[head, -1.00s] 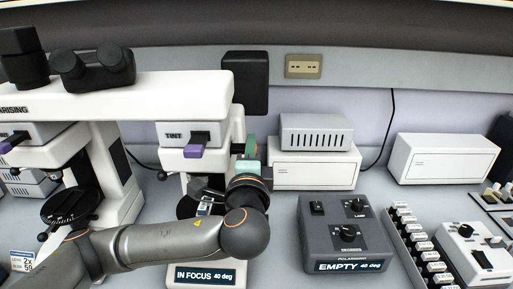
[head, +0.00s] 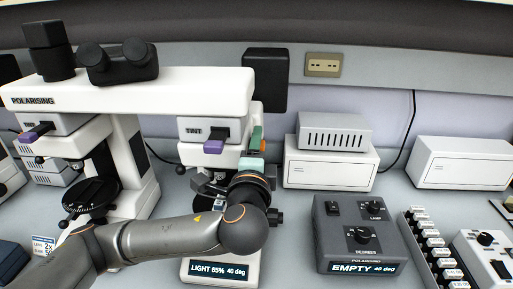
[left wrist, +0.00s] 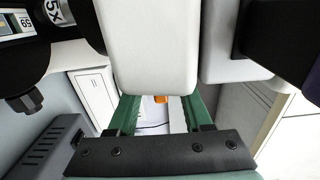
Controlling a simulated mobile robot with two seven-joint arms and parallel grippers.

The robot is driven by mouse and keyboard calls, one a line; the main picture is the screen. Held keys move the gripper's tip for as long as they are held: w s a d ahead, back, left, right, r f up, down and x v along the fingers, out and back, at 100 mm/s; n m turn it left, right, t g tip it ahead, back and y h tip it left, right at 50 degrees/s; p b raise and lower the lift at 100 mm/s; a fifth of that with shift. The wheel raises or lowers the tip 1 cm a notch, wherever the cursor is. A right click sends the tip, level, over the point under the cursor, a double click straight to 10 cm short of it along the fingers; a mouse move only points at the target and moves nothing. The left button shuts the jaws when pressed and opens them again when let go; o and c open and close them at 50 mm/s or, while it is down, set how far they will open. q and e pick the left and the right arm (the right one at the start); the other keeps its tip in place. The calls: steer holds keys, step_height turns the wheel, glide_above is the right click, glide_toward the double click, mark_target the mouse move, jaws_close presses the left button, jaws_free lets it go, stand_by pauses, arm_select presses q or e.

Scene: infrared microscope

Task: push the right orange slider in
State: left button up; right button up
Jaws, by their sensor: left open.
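An orange piece (head: 263,146), which looks like the right orange slider, shows at the right side of the right-hand microscope head, close beside my green finger. In the left wrist view a small orange piece (left wrist: 161,99) shows between and beyond my fingers. My left gripper (head: 256,138) is at the right side of that head, with its green fingers pointing up; it also shows in the left wrist view (left wrist: 158,112). It is open, with a gap between the fingers. Whether a finger touches the slider I cannot tell. My right gripper is not in view.
The white microscope head (head: 208,128) marked TINT carries a purple slider (head: 214,146) in front. A display (head: 220,270) reads LIGHT 65% 40 deg. White boxes (head: 330,168) stand behind, and a grey control box (head: 350,225) stands to the right. Bench between them is partly clear.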

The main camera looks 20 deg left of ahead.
arm_select(q)
steer(key=p+v, duration=0.2)
steer(key=v, duration=1)
steer(key=shift+s, duration=0.25)
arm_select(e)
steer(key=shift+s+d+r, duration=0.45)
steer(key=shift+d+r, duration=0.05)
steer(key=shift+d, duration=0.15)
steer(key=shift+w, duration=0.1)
